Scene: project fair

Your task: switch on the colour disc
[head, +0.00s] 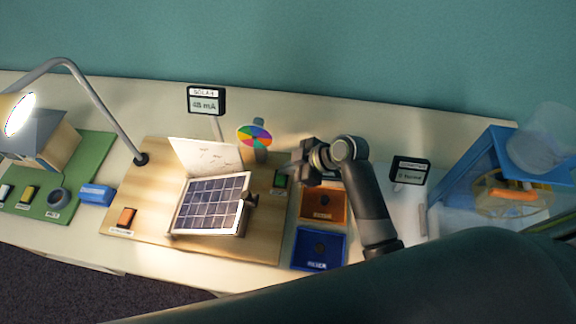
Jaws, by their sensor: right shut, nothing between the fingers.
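The colour disc (254,135), a wheel of coloured sectors on a grey stand, is upright at the back of a wooden board (150,190). A small dark switch with a green face (280,179) is on the board's right edge, below and right of the disc. My right gripper (288,167) is shut and empty, its tips pointing left just above this switch in the picture. I cannot tell whether they touch it. An orange switch (126,216) sits at the board's left front. My left gripper is not in view.
A tilted solar panel (212,203) with a white flap stands mid-board. A meter (206,100) stands behind. A lamp (90,90) arches in from the left. Orange (334,205) and blue (335,240) trays lie right of the board. A blue-framed wheel (455,170) stands far right.

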